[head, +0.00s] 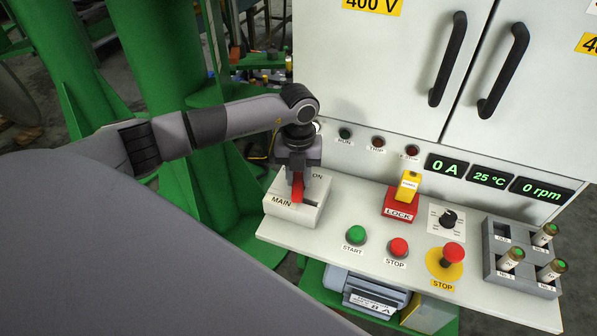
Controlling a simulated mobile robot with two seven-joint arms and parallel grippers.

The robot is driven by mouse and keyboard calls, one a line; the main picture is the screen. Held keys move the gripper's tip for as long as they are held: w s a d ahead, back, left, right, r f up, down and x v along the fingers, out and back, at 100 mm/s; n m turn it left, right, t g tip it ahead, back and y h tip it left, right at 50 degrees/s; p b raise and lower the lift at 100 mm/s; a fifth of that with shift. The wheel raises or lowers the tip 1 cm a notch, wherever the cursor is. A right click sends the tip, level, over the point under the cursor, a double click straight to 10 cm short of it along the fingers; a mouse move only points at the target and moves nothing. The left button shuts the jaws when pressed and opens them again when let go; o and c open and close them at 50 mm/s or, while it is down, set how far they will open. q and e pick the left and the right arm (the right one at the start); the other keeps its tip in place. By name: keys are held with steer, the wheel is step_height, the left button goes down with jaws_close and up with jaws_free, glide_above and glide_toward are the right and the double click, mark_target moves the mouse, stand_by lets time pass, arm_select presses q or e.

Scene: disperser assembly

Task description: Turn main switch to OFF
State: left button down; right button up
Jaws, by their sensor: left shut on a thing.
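The main switch is a light box (311,207) labelled MAIN at the left end of the control panel. Its red handle (297,188) stands up from the box, near the ON label. My left gripper (298,172) comes down from above and is shut on the red handle, hiding its upper part. The OFF marking cannot be made out. My right gripper is not in view.
Right of the switch are a yellow key on a red LOCK block (402,204), green START (356,235) and red STOP (398,247) buttons, a black knob (448,218), a red emergency stop (452,256) and a grey fuse tray (498,272). Cabinet doors (375,70) rise behind.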

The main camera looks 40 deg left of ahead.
arm_select(q)
steer(key=n+p, duration=0.1)
steer(key=n, duration=0.2)
steer(key=shift+r+n, duration=0.15)
steer(key=shift+n, duration=0.25)
steer(key=n+p, duration=0.2)
steer(key=n, duration=0.1)
steer(key=shift+n, duration=0.3)
steer(key=n+p, duration=0.2)
steer(key=n, duration=0.1)
steer(key=shift+n, duration=0.3)
steer(key=shift+n+p, duration=0.8)
steer(key=shift+n, duration=1.1)
steer(key=c, duration=0.9)
jaws_free()
